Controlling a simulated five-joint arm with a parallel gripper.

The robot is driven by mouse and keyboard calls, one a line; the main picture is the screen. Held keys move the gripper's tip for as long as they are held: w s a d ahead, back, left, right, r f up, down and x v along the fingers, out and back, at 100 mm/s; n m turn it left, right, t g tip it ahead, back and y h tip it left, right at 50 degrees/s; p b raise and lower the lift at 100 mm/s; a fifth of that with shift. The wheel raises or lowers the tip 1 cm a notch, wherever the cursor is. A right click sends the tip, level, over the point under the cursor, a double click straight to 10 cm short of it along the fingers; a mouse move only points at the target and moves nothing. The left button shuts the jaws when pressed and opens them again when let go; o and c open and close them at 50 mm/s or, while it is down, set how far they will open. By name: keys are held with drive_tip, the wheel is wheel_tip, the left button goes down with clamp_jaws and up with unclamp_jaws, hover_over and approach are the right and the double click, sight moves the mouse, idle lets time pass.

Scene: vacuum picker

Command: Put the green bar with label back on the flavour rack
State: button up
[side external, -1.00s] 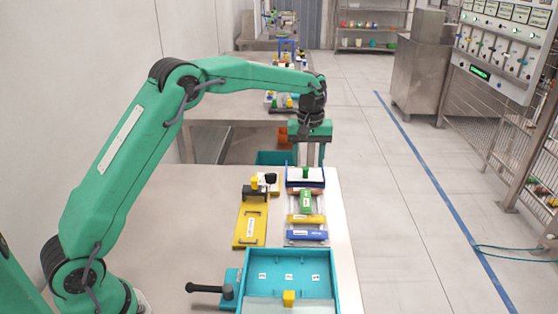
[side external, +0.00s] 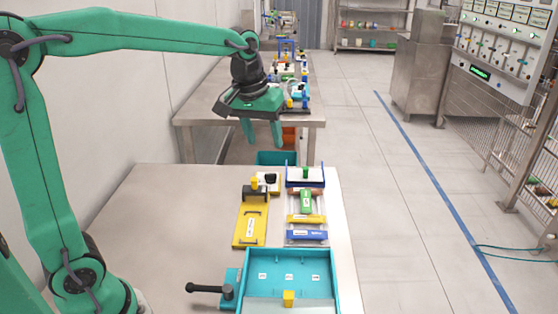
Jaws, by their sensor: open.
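The green bar with a label (side external: 306,202) sits on the flavour rack (side external: 292,232), near its far end. It lies at an angle to the other bars, lengthwise along the rack. A brown bar (side external: 318,192) is partly hidden behind it. A yellow bar (side external: 306,219) and a blue bar (side external: 307,235) lie across the rack nearer the camera. My gripper (side external: 263,134) is open and empty, raised well above the table and up-left of the rack. Whether the green bar is fully seated cannot be told.
A yellow plate with handles (side external: 242,236) lies left of the rack. A teal tray (side external: 335,280) and a black-handled lever (side external: 205,288) are at the front. A white block with a green knob (side external: 316,178) stands behind the rack. The table's left side is clear.

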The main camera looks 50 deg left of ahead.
drive_tip(key=s+f+m+t, duration=0.2)
drive_tip(key=s+f+m, duration=0.1)
drive_tip(key=s, duration=1.6)
drive_tip(key=shift+s+d+m+t, duration=0.2)
drive_tip(key=shift+m+t, duration=0.2)
drive_tip(key=shift+m, duration=0.5)
